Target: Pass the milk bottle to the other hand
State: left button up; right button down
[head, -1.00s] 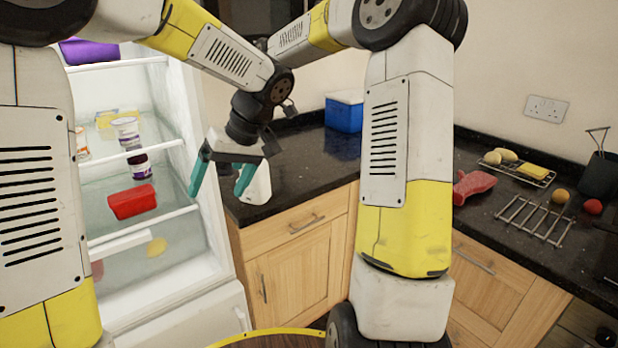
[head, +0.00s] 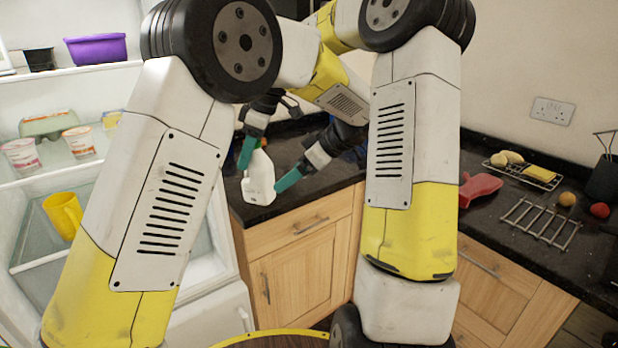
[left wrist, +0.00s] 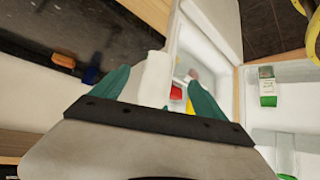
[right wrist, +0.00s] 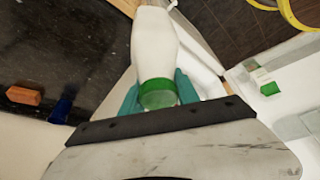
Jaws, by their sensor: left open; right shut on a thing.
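The white milk bottle (head: 262,178) stands out above the counter's left end, roughly upright. My right gripper (head: 254,148) comes from above and is shut on it near the top. In the right wrist view the bottle (right wrist: 153,45) has its green cap between the fingers (right wrist: 158,95). My left gripper (head: 284,183) is open to the right of the bottle, its fingers pointing left and down at it. In the left wrist view the bottle (left wrist: 155,78) lies between the spread fingers (left wrist: 155,92); whether they touch it I cannot tell.
An open fridge (head: 110,72) with a purple bowl (head: 97,48), pots and a yellow mug (head: 62,214) stands at left. The dark counter (head: 490,222) at right holds a wire rack (head: 540,222), a red item (head: 479,188) and fruit. My arms fill the middle.

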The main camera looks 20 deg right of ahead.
aim_at(268, 168)
pick_arm(q)
jog(key=w+a, duration=0.4)
jog(key=a, duration=0.1)
jog(key=shift+w+a, duration=0.2)
jog(key=shift+w, duration=0.15)
jog(key=shift+x, duration=2.3)
jog(key=shift+s+d+f, duration=0.1)
jog(key=shift+d+f, duration=0.05)
grip_shut()
pick_arm(e)
jog(key=c, duration=0.8)
grip_release()
jog(key=shift+r, duration=0.1)
